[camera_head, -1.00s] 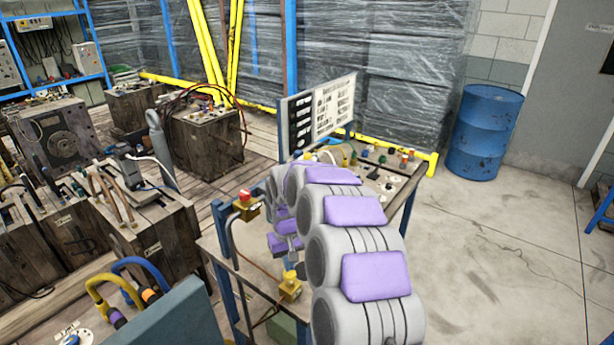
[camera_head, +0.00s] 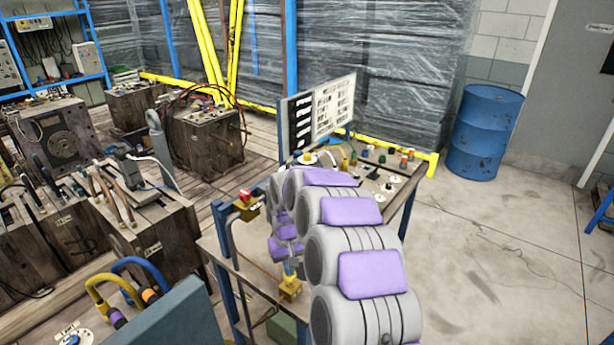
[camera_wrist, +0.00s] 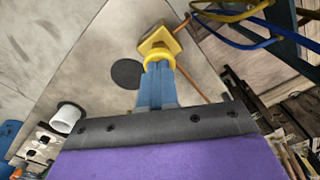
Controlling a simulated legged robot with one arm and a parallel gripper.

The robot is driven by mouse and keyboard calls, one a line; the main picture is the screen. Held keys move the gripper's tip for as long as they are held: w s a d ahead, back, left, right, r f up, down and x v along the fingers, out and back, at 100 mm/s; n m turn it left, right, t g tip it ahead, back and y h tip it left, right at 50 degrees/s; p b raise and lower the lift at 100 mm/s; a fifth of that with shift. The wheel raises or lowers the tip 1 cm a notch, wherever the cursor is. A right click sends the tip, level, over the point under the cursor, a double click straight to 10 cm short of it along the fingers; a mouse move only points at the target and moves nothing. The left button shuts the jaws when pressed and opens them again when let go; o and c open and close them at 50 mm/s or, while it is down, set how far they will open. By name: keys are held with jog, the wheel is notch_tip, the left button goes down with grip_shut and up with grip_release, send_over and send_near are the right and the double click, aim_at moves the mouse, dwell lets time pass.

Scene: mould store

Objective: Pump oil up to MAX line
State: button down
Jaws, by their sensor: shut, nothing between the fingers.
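A small yellow block (camera_head: 290,289) with a round yellow top sits near the front edge of the table (camera_head: 245,262). In the wrist view the yellow block (camera_wrist: 160,42) has a yellow ring (camera_wrist: 158,60) on the side facing me, and a copper-coloured pipe runs from it. My gripper (camera_head: 290,270) is shut and empty, with its blue fingers pointing down at the yellow top. In the wrist view the fingertips (camera_wrist: 157,68) overlap the ring's edge; I cannot tell whether they touch it. No oil level or MAX line can be made out.
A red-topped yellow box (camera_head: 246,205) stands at the table's left edge. A panel board (camera_head: 318,112) and several knobs are at the table's far end. In the wrist view a black disc (camera_wrist: 126,73) and a white cylinder (camera_wrist: 68,117) are nearby. A blue drum (camera_head: 484,132) stands on open floor at right.

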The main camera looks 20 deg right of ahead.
jog(key=shift+f, duration=0.95)
jog(key=shift+r, duration=0.15)
jog(key=shift+r+p, duration=0.95)
jog(key=shift+r, duration=0.75)
jog(key=shift+r, duration=0.1)
jog(key=shift+r+p, duration=1.25)
jog(key=shift+r, duration=1.65)
